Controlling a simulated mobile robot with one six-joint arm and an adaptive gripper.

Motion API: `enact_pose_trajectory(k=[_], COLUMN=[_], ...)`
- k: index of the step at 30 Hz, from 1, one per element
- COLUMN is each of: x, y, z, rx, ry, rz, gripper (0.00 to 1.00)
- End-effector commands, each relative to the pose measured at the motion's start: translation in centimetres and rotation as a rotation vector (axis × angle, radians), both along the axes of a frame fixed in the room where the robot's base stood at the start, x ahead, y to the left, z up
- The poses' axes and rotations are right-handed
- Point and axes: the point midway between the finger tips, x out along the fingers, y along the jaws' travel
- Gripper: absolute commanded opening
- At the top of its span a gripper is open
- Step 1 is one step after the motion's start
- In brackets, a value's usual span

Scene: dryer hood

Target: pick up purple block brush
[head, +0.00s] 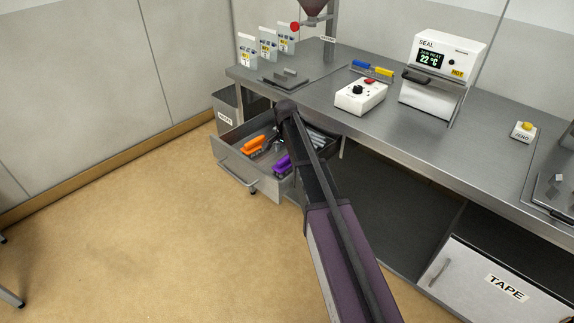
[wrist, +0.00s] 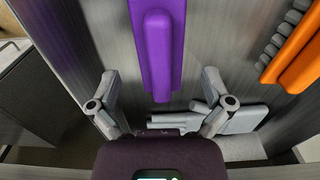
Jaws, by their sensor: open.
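The purple block brush (head: 282,166) lies in the open drawer (head: 232,166) under the bench, left of my arm in the head view. In the wrist view the purple brush (wrist: 158,45) is at the top centre, its near end between and just ahead of my fingertips. My gripper (wrist: 160,88) is open and empty, with one finger on each side of the brush's line. I cannot tell the height between fingers and brush. In the head view my arm hides part of the drawer.
An orange brush (head: 253,144) lies in the same drawer, and it shows at the right of the wrist view (wrist: 296,58). Grey items (wrist: 220,118) lie near my right finger. The drawer walls and the bench (head: 390,112) above bound the space. The floor is clear.

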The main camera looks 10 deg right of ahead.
Motion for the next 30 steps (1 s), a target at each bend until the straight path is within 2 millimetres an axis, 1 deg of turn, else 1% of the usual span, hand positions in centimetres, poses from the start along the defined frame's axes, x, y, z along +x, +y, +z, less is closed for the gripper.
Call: enact_pose_trajectory(k=[1,15,21,30], x=[0.1,0.4,0.4,0.4], y=[-0.1,-0.4,-0.4,-0.4], z=[-0.6,-4.1,-4.7,-4.6], rx=[0.000,0.000,0.000,0.000], ry=[0.000,0.000,0.000,0.000], rz=[0.000,0.000,0.000,0.000], gripper=[1.00,1.00,1.00,1.00])
